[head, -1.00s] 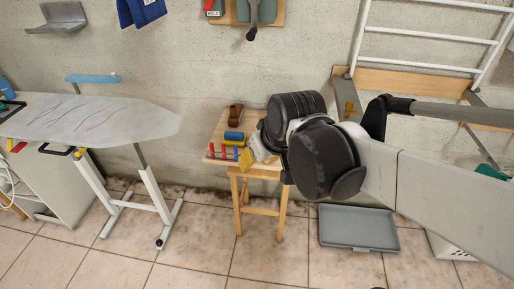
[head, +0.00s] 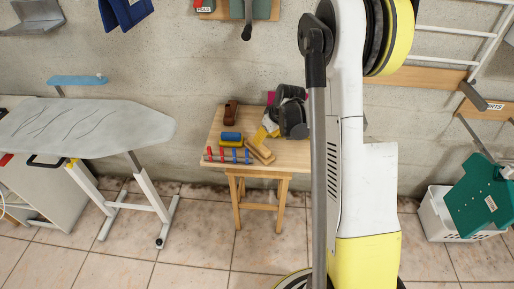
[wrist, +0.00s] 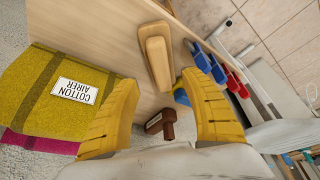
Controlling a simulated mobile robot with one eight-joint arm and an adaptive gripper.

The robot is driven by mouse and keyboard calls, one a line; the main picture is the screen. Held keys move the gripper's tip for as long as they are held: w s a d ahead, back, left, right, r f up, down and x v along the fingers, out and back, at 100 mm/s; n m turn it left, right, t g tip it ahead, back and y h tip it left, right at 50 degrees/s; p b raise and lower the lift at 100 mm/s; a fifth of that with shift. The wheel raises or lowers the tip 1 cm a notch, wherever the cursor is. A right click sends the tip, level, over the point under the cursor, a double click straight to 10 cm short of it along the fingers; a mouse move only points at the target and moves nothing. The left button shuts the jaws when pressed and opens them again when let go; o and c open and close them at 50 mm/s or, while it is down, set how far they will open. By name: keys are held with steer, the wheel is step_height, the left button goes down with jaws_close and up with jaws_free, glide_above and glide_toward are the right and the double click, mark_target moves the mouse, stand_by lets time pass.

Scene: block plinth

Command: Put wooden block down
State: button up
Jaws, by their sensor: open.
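The wooden block (head: 260,151) lies on the small wooden table (head: 290,158) near its front edge, right of the peg row. In the wrist view the block (wrist: 157,55) is long and pale, with a lighter raised upper part. I cannot tell whether that part is a separate piece. My gripper (head: 266,132) is just behind the block in the head view, its fingers partly hidden by its dark body. In the wrist view the two yellow fingers (wrist: 160,82) are spread wide, with the block's near end seen between the tips and a gap on each side.
Red and blue pegs (head: 228,157), a blue cylinder over a yellow piece (head: 231,138) and a brown object (head: 231,113) share the table. A yellow bag labelled "COTTON AIRER" (wrist: 50,95) lies beside the left finger. An ironing board (head: 85,125) stands left.

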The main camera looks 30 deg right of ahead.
mark_target(259, 148)
steer(key=b+x, duration=0.3)
steer(key=x, duration=0.5)
steer(key=shift+w+a+f, duration=0.1)
steer(key=shift+w+a, duration=0.05)
steer(key=shift+w, duration=0.05)
jaws_close()
